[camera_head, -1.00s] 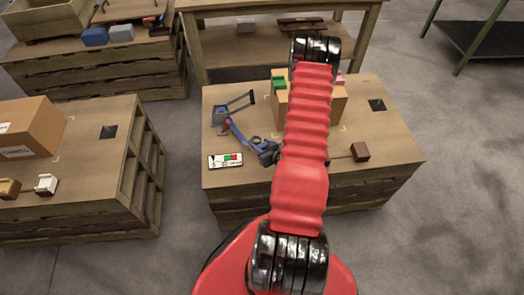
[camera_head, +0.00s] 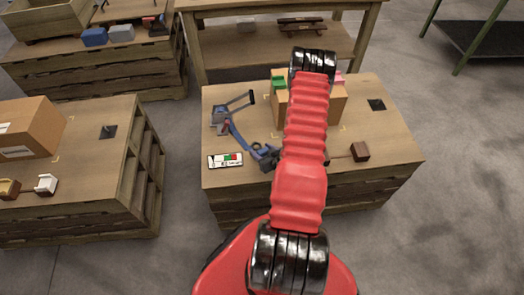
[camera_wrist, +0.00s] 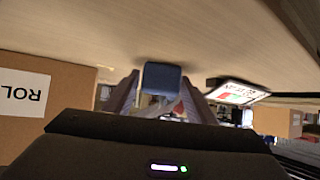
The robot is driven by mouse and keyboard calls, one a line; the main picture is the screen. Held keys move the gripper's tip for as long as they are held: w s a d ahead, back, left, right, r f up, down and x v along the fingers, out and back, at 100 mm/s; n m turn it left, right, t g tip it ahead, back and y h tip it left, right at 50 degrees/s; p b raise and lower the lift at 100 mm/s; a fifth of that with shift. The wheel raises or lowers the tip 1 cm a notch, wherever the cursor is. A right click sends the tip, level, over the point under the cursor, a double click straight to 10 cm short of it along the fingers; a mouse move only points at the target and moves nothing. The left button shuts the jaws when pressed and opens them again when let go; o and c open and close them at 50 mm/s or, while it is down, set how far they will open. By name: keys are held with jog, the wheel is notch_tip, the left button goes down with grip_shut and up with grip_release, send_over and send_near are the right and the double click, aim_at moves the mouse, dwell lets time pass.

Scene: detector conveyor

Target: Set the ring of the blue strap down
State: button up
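In the wrist view, a dark blue block-like piece (camera_wrist: 162,76) sits between the two finger tips of my gripper (camera_wrist: 161,88). The fingers seem shut on this end of the strap. The exact contact is hidden, and I cannot tell whether the ring touches the table.
A white card with red and green marks (camera_head: 226,160) lies just left of my gripper. A cardboard box (camera_head: 338,104) with green and pink blocks on top stands behind my red arm. A brown block (camera_head: 360,151) is to the right. The table's front edge is near.

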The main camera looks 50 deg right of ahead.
jog(key=shift+o, duration=0.9)
jog(key=shift+r, duration=0.1)
jog(key=shift+s+r, duration=0.1)
jog(key=shift+s, duration=0.1)
jog(key=v, duration=1.1)
jog(key=shift+s+a+r, duration=0.1)
jog(key=shift+s, duration=0.15)
jog(key=shift+w, duration=0.1)
